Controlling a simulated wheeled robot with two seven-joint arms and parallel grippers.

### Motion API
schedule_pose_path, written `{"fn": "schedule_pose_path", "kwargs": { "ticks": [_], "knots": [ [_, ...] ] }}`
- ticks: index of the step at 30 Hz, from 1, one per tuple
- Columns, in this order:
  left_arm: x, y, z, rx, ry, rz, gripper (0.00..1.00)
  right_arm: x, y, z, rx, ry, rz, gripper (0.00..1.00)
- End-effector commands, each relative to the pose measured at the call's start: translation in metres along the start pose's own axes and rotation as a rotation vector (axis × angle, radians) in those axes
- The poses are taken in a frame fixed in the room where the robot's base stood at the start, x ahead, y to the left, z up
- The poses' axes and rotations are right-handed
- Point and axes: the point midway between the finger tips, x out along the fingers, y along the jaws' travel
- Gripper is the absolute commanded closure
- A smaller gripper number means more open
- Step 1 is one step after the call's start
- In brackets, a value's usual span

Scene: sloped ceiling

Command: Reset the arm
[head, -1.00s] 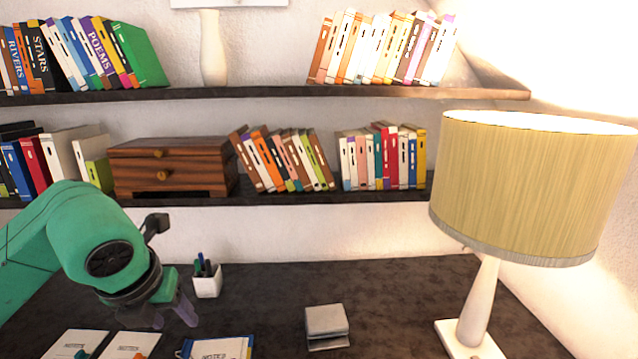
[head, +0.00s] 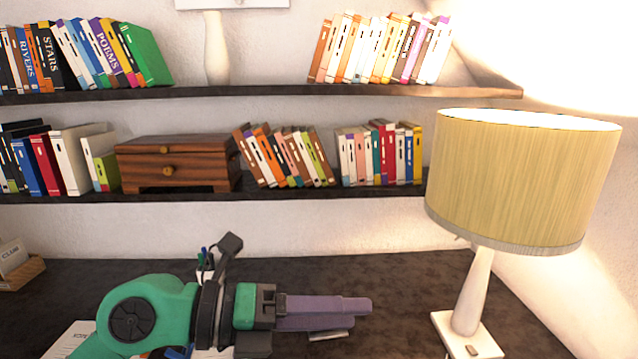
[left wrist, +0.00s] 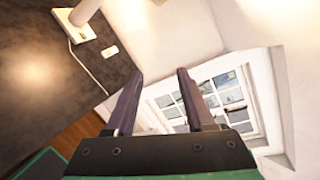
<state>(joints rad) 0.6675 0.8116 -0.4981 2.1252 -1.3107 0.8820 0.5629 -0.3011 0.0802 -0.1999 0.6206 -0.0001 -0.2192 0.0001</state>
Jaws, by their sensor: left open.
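My left arm is green and reaches over the dark desk from the lower left of the head view. Its gripper (head: 330,310) has purple fingers that point right, above the desk. In the left wrist view the two fingers (left wrist: 160,95) are apart with nothing between them, so the gripper is open and empty. Beyond them a window (left wrist: 215,95) and white wall show. My right gripper is in neither view.
A lamp with a yellow shade (head: 520,180) stands on the right of the desk (head: 400,285). A pen cup (head: 204,268) and a small grey box (head: 328,336) are partly hidden by my left arm. Shelves (head: 300,192) with books and a wooden drawer box (head: 178,163) are behind.

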Motion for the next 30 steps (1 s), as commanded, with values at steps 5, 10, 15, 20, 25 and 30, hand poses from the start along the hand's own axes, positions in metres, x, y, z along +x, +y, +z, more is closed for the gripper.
{"fn": "schedule_pose_path", "kwargs": {
  "ticks": [5, 10, 15, 20, 25, 30],
  "knots": [
    [-0.059, -0.053, 0.085, -0.460, -0.487, -0.632, 0.46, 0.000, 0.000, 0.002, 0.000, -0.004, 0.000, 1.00],
    [-0.145, 0.069, 0.137, -1.019, -1.051, -0.768, 0.46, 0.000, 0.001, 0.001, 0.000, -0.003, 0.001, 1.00],
    [-0.184, 0.216, 0.085, -1.516, -1.462, -0.579, 0.46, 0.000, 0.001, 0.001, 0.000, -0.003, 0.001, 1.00],
    [-0.192, 0.305, -0.011, -1.898, -1.685, -0.271, 0.46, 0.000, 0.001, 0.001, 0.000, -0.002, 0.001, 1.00],
    [-0.189, 0.344, -0.108, -2.188, -1.779, 0.068, 0.46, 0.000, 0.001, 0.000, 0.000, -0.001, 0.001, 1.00],
    [-0.183, 0.352, -0.198, -2.421, -1.781, 0.415, 0.46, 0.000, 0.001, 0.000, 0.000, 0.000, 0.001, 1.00]
  ]
}}
